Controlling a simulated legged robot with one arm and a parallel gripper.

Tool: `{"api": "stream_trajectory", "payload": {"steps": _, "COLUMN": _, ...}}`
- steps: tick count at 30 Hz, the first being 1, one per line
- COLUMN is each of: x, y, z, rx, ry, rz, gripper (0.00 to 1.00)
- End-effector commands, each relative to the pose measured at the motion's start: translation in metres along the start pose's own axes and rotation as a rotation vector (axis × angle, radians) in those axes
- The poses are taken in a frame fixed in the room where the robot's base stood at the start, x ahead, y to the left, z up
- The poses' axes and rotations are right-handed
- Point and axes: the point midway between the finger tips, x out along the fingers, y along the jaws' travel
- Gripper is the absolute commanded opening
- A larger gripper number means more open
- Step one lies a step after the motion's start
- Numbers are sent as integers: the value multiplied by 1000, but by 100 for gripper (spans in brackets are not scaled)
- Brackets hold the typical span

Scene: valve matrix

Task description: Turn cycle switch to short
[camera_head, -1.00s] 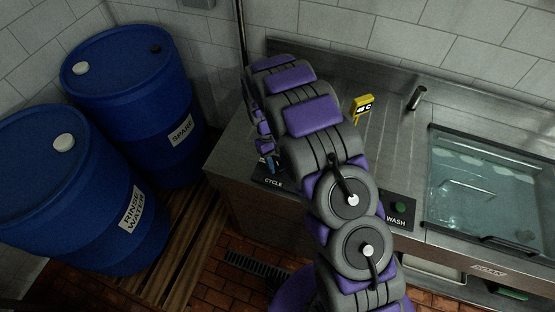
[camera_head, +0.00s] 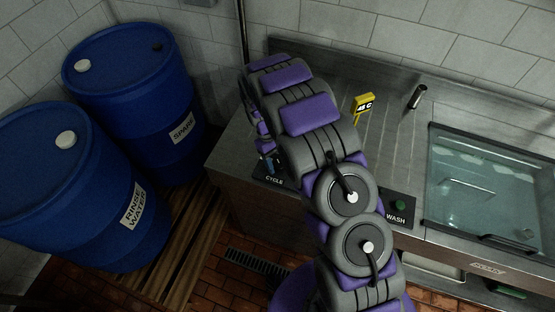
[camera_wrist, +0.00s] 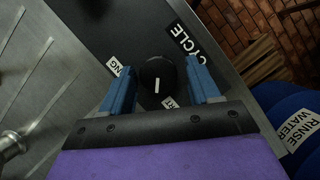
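The cycle switch (camera_wrist: 158,82) is a round black knob with a white pointer line, seen in the wrist view on a dark panel marked CYCLE (camera_wrist: 192,47). Partly covered white labels sit around it; one ends in "NG" (camera_wrist: 113,66), and the other (camera_wrist: 169,102) is mostly hidden. My gripper (camera_wrist: 160,83) is open, with one blue finger on each side of the knob and a visible gap to each. In the head view my arm hides the knob, and only the CYCLE plate (camera_head: 273,181) shows.
A WASH panel with a green button (camera_head: 397,207) is right of my arm. A glass-covered water basin (camera_head: 480,190) is farther right. Blue drums (camera_head: 150,125) stand at left. A rinse water drum (camera_wrist: 300,130) also shows in the wrist view.

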Motion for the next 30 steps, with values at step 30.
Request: {"api": "stream_trajectory", "payload": {"steps": 30, "x": -127, "y": 1, "z": -3, "rx": 1, "ry": 6, "rz": 2, "gripper": 69}}
